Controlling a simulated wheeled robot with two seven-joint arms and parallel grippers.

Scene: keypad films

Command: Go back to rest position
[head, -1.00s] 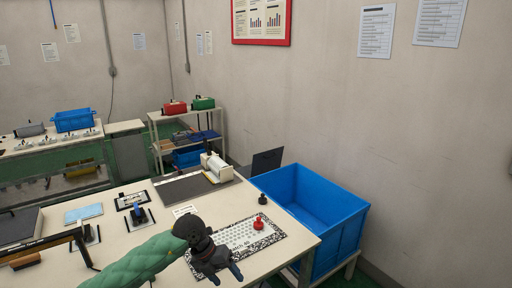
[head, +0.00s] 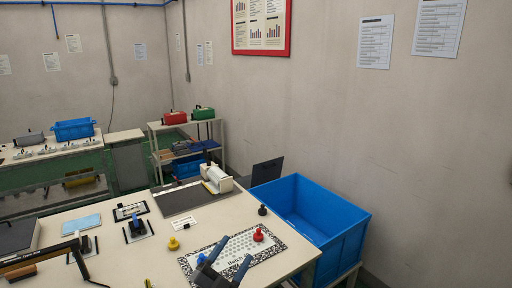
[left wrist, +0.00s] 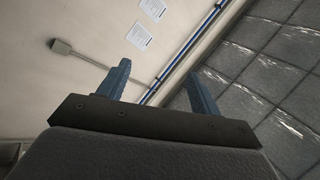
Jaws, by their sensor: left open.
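My left gripper (head: 231,252) is at the bottom of the head view, in front of the keypad sheet. Its two blue fingers are open, point upward and hold nothing. The left wrist view shows the same open fingers (left wrist: 166,68) against wall and ceiling, with nothing between them. The patterned keypad sheet (head: 240,247) lies on the table and is partly hidden by the gripper. A red knob (head: 258,235) stands on it. A yellow knob (head: 173,243) and a black knob (head: 262,210) stand on the table nearby. My right gripper is not in view.
The pale table (head: 200,225) also carries a roll device (head: 216,180), a dark mat (head: 180,200) and a blue-handled stamp (head: 137,226). A large blue crate (head: 345,235) stands beyond its right edge. Shelves and a bench stand at the back.

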